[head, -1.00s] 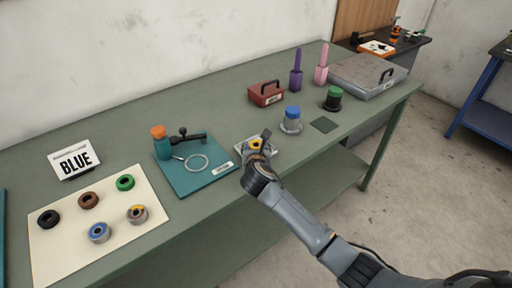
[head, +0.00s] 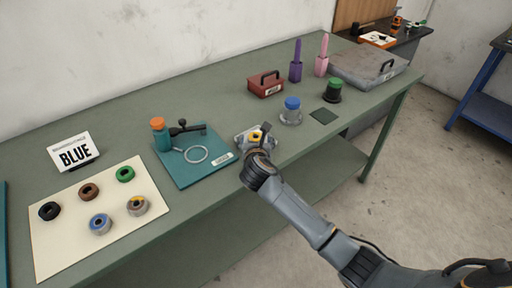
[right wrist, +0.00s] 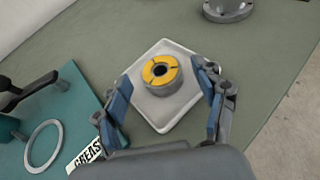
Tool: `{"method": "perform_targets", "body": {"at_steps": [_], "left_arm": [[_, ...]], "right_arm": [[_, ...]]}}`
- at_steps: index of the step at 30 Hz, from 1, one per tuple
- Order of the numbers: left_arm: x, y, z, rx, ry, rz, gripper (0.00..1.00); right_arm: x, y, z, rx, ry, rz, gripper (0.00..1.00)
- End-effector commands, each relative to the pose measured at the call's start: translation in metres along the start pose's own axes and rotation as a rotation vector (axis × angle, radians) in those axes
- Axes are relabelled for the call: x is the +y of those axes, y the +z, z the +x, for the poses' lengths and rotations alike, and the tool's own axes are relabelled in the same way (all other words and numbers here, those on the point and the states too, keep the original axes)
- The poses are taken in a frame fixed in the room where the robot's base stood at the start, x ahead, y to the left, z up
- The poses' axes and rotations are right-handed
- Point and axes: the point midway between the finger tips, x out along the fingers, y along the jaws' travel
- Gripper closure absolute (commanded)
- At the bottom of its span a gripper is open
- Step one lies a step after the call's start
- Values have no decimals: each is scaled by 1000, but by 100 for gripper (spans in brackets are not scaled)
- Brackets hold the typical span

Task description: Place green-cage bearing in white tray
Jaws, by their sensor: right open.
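A green ring-shaped part (head: 125,174) lies at the upper right of the cream mat; I cannot tell whether it is a bearing with a green cage. The small white tray (right wrist: 165,122) lies on the bench and holds a grey bearing with a yellow top (right wrist: 160,74). My right gripper (right wrist: 161,78) is open above the tray, its fingers on either side of this bearing; I cannot tell whether they touch it. In the head view my right gripper (head: 262,146) partly hides the tray and bearing. My left gripper is not in view.
The cream mat (head: 75,245) also holds black, brown, blue and yellow-marked round parts. A teal board (head: 190,172) with a bottle and metal ring is left of the tray. Blue-topped (head: 291,112) and green-topped (head: 333,91) pieces stand to its right.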

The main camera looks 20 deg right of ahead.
Motion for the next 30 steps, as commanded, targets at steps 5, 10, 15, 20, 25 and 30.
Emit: {"method": "perform_targets", "body": {"at_steps": [5,10,15,20,25,30], "left_arm": [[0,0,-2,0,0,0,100],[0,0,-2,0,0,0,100],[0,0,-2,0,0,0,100],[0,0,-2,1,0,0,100],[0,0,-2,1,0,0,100],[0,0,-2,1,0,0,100]], "right_arm": [[1,0,-35,-2,4,-1,30],[0,0,-70,-2,3,0,30],[1,0,-96,-1,3,0,30],[0,1,-106,-2,1,0,30],[0,0,-107,-1,0,0,30],[0,0,-107,-1,0,0,30]]}}
